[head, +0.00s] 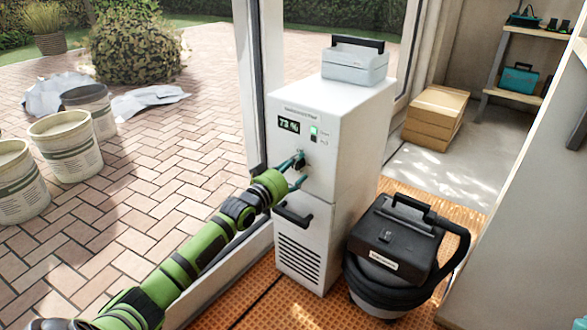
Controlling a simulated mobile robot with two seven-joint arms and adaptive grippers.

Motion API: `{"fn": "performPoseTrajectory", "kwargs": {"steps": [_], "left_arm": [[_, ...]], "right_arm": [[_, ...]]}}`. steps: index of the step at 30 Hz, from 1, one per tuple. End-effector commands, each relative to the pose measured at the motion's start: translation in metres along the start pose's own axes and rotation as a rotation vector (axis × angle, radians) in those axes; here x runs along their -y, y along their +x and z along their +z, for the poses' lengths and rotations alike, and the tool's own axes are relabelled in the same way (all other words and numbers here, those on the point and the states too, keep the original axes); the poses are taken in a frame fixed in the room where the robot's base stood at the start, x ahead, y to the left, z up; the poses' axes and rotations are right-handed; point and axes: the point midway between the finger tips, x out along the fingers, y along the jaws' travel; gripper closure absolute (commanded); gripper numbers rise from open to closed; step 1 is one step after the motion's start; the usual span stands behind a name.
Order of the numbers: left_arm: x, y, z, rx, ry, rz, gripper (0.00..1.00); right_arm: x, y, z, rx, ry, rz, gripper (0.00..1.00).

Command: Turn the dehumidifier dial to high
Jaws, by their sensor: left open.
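The dehumidifier (347,117) is a tall white cabinet standing on the orange floor mat by the door frame. Its front has a green display (289,125) that reads about 73 %, and a small lit green indicator. The dark dial (301,158) sits below the display on the front panel. My left gripper (299,171) is open at the front panel, with its teal fingers close around or beside the dial. I cannot tell whether the fingers touch it. The dial's pointer setting is too small to read and partly hidden by the fingers. My right gripper is not in view.
A black and grey vacuum (392,243) stands close to the right of the dehumidifier. A grey box with a black handle (354,64) sits on top. A black handle (293,215) juts out below the dial. Cardboard boxes (436,112) and shelves are behind; buckets (66,146) stand outside left.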

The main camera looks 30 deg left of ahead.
Motion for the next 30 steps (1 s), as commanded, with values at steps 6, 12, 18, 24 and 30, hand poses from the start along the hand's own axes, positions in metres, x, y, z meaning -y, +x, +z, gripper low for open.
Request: {"fn": "performPoseTrajectory", "kwargs": {"steps": [6,12,18,24,30], "left_arm": [[0.0,-0.008,-0.001,-0.002,0.0,0.001,0.38],[0.0,-0.038,0.001,0.0,-0.001,0.0,0.38],[0.0,-0.076,0.001,0.002,0.0,0.001,0.38],[0.0,-0.105,0.001,0.002,0.001,0.0,0.38],[0.0,-0.118,0.0,0.0,0.0,0.0,0.38]], "right_arm": [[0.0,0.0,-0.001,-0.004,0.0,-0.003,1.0],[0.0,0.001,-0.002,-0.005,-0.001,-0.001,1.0],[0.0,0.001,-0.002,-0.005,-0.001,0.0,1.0],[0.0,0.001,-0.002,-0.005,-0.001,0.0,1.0],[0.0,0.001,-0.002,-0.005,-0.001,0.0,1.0]]}}
